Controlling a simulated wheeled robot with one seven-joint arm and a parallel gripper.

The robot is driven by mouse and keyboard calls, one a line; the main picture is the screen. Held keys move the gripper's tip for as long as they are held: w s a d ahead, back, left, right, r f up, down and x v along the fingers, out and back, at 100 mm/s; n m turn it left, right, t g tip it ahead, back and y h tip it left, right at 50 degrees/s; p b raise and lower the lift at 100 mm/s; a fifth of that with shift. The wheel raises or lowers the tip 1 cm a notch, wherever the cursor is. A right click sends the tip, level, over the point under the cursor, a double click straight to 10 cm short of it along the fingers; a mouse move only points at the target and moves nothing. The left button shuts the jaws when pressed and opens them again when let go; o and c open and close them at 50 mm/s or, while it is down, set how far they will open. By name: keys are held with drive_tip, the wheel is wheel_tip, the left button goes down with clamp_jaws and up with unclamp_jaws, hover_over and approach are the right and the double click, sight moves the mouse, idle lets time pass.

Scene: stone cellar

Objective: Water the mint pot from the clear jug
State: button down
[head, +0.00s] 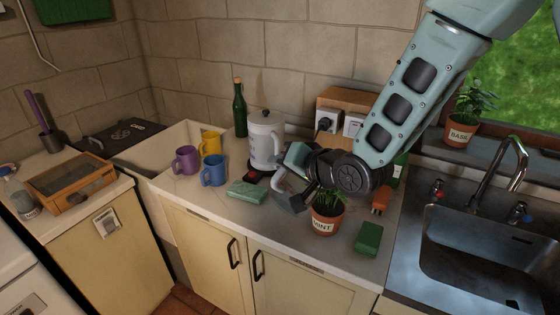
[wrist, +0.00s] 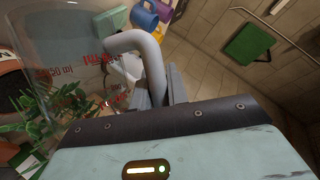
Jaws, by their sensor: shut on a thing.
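My gripper (head: 291,184) is shut on the light grey handle of the clear jug. In the wrist view the handle (wrist: 148,50) curves into the gripper, and the jug's see-through body (wrist: 60,28) has red volume marks. The jug's body hardly shows in the head view; its tilt and water level I cannot tell. The mint pot (head: 323,224), terracotta with a MINT label, stands on the counter just right of and below the gripper, its leaves partly hidden by my arm. Mint leaves (wrist: 40,122) show beside and through the jug in the wrist view.
A white kettle (head: 265,140), green bottle (head: 239,110), several mugs (head: 213,171) and a folded green cloth (head: 247,191) stand left of the gripper. A green block (head: 368,238) lies right of the mint pot. A basil pot (head: 462,132) stands behind the sink (head: 470,260).

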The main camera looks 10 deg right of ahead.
drive_tip(key=shift+w+d+r+m+y+p, duration=0.25)
drive_tip(key=shift+d+m+y+p, duration=0.2)
drive_tip(key=shift+p, duration=0.25)
drive_tip(key=shift+w+d+f+m+y+p, duration=0.1)
drive_tip(key=shift+w+d+m+y+p, duration=0.1)
drive_tip(key=shift+d+m+y+p, duration=0.3)
drive_tip(key=shift+w+d+m+g, duration=0.1)
drive_tip(key=shift+d+m+g, duration=0.2)
drive_tip(key=shift+d+m, duration=0.1)
idle(0.5)
drive_tip(key=shift+s+a+n, duration=0.2)
drive_tip(key=shift+a+n, duration=0.25)
drive_tip(key=shift+a, duration=0.05)
drive_tip(key=shift+s+a+n+h+b, duration=0.25)
drive_tip(key=shift+a+n+h+b, duration=0.15)
drive_tip(key=shift+a+h+b, duration=0.25)
drive_tip(key=shift+d, duration=0.25)
drive_tip(key=shift+a, duration=0.1)
